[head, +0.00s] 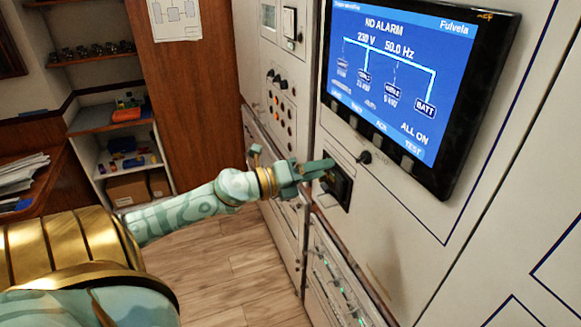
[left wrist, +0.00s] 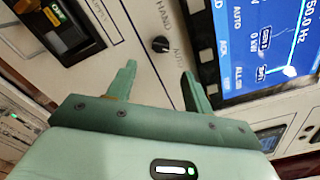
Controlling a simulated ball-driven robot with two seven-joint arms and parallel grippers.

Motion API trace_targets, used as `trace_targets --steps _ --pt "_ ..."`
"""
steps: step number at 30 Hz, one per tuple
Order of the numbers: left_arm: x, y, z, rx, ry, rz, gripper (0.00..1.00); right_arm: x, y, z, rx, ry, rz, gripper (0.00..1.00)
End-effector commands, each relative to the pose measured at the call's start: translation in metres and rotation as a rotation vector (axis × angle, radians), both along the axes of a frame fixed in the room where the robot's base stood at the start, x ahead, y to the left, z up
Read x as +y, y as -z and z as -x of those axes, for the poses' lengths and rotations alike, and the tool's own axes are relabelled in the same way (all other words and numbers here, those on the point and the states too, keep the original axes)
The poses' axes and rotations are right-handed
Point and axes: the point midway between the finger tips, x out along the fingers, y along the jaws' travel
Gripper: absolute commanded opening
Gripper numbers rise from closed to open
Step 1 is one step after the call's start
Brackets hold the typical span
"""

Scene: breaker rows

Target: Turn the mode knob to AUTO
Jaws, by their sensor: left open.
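The mode knob (head: 365,157) is a small black knob on the pale panel, below the large screen. In the left wrist view the knob (left wrist: 161,45) sits between the printed words HAND and AUTO; which one it points to I cannot tell for sure. My left gripper (head: 326,170) reaches the panel from the left, in front of a black breaker and left of the knob in the head view. In the left wrist view its two green fingers (left wrist: 158,71) are spread with nothing between them, and the knob shows beyond the gap, apart from both fingertips. My right gripper is not in view.
Indicator lamps (head: 287,112) are on the panel farther left. Wooden floor (head: 235,270) lies open below; shelves (head: 122,130) stand behind.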

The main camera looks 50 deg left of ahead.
Motion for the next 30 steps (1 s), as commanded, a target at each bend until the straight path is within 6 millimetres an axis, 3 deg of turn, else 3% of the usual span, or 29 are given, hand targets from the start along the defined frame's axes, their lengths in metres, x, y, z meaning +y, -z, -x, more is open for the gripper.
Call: trace_targets --steps 6,12,30 --pt "0.016 0.003 0.040 0.004 0.000 0.000 0.51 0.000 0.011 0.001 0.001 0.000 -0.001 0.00" --pt "0.025 0.001 0.061 0.002 0.000 0.000 0.51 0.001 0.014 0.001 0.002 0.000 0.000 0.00" --pt "0.026 0.000 0.064 0.000 0.001 -0.001 0.51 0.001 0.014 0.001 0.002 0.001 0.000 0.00"
